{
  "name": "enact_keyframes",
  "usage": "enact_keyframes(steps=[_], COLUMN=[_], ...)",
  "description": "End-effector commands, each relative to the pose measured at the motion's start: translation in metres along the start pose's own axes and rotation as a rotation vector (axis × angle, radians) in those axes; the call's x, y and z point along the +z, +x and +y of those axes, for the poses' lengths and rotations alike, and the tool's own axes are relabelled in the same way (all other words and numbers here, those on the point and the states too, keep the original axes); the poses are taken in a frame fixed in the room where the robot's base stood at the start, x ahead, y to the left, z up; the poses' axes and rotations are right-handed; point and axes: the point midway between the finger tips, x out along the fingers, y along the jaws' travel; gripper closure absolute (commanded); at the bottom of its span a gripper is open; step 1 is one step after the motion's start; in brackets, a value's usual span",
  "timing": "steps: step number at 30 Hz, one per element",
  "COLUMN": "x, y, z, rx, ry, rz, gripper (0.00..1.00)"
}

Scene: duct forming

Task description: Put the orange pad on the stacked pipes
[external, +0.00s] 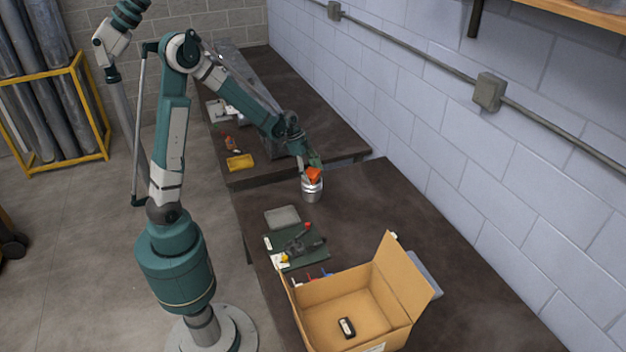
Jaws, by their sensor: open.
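The orange pad (314,174) sits at the top of a short silver cylinder (312,190), which looks like the stacked pipes and stands upright near the far end of the near table. The pad looks tilted; whether it lies flat on the rim or partly inside cannot be told. My gripper (316,163) is right above the pad, pointing down, with its jaws open. The fingertips are small and partly merge with the pad, so contact between them cannot be told.
An open cardboard box (345,312) with a small dark item inside stands at the near end. A dark green mat (297,252) with tools and a grey plate (282,217) lie left of centre. A yellow item (240,162) is on the far table. The right side by the wall is mostly clear.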

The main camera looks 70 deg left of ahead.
Motion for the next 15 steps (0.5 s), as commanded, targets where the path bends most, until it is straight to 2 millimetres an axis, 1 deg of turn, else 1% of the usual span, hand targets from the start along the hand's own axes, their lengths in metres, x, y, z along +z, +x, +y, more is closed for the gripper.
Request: enact_keyframes(steps=[8,11,15], x=[-0.001,-0.001,-0.001], y=[-0.003,-0.007,-0.018], z=[0.0,0.0,0.0], rx=[0.0,0.0,0.0], ry=[0.0,0.0,-0.001], rz=[0.0,0.0,0.0], gripper=[0.31,0.31,0.31])
